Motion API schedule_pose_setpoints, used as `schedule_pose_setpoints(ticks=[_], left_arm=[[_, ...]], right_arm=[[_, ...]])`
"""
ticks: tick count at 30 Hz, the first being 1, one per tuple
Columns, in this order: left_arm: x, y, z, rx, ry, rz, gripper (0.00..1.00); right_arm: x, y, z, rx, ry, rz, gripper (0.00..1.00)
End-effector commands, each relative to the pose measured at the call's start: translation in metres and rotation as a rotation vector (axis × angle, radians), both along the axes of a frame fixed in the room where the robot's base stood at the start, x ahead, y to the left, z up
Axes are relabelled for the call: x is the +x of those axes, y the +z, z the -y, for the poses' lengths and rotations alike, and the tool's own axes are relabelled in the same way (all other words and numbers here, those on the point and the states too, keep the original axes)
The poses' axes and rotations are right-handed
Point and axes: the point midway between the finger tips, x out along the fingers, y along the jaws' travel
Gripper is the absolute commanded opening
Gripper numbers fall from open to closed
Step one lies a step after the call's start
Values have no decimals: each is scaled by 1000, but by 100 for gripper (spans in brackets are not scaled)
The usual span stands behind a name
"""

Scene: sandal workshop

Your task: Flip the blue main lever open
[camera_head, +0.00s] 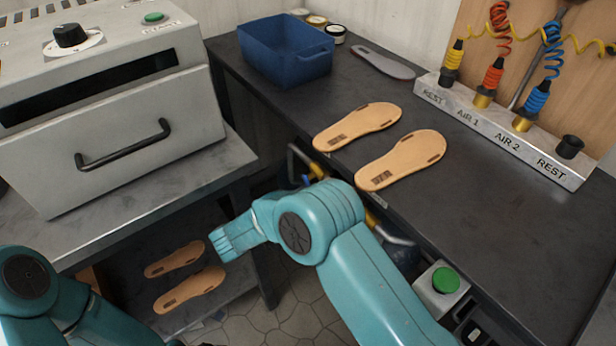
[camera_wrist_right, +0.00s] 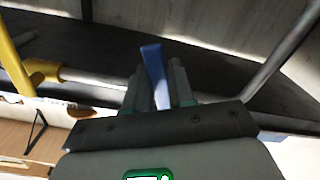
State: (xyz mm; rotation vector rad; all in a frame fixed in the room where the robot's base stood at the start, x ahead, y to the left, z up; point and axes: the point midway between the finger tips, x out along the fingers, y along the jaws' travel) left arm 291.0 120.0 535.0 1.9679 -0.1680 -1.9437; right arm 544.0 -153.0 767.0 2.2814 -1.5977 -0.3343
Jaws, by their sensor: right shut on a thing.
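The blue lever (camera_wrist_right: 153,66) shows in the right wrist view as a narrow blue bar standing between the two fingers of my right gripper (camera_wrist_right: 157,84). The gripper is shut on it, and the lever's top sticks out past the fingertips. The lever's lower part and pivot are hidden by the gripper. In the head view my right arm bends in front of the dark bench, and its gripper cannot be made out. Only part of my left arm shows at the lower left; its gripper is out of frame.
A yellow pipe (camera_wrist_right: 14,66) runs left of the gripper, and a grey metal bar (camera_wrist_right: 283,62) slants at the right. The dark bench (camera_head: 480,190) holds tan soles (camera_head: 402,160) and a blue bin (camera_head: 285,55). A grey press (camera_head: 110,130) stands at left.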

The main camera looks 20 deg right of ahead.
Motion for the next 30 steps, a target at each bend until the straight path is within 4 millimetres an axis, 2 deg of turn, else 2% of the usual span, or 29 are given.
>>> schedule_pose_setpoints(ticks=[1,3,14,15,16,30], left_arm=[[0,11,0,0,0,0,0],[0,14,0,0,0,0,0],[0,12,0,0,0,-1,0],[0,12,0,0,0,-1,0],[0,12,0,0,0,-1,0],[0,13,0,0,0,-1,0]], right_arm=[[-1,7,1,-12,-1,-31,0],[-2,5,1,-23,-1,-62,0],[-3,2,1,-30,-1,-78,0],[-2,2,1,-30,-1,-78,37],[-2,2,1,-30,-1,-78,45],[-2,2,2,-29,-1,-79,45]])
